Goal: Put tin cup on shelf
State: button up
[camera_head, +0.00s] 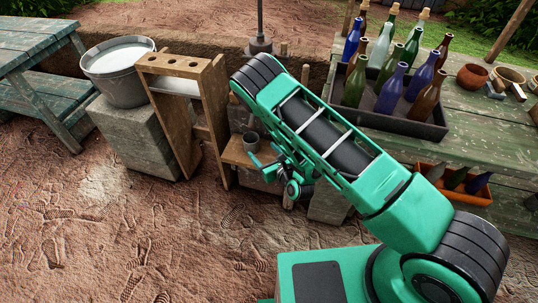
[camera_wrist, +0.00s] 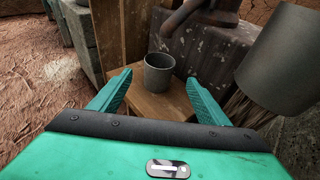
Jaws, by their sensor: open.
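The grey tin cup (camera_head: 251,142) stands upright on a low wooden ledge (camera_head: 233,158), beside a wooden shelf rack (camera_head: 218,95). In the wrist view the cup (camera_wrist: 158,75) stands on the wooden surface (camera_wrist: 150,107), ahead of my gripper and in line with the gap between its fingers. My gripper (camera_head: 272,168) is open and empty, just right of the cup in the head view. The fingers show on both sides in the wrist view (camera_wrist: 159,88). I cannot tell whether the fingertips reach around the cup.
A metal bucket (camera_head: 117,70) stands on a stone block (camera_head: 140,137) left of the rack. A green table (camera_head: 465,140) holds a dark crate (camera_head: 390,122) of bottles at right. An orange crate (camera_head: 455,192) sits below it. A grey cylinder (camera_wrist: 288,60) is close by, right of the cup.

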jog(key=shift+v, duration=0.95)
jog(key=shift+w+r, duration=0.1)
jog(key=shift+w, duration=0.05)
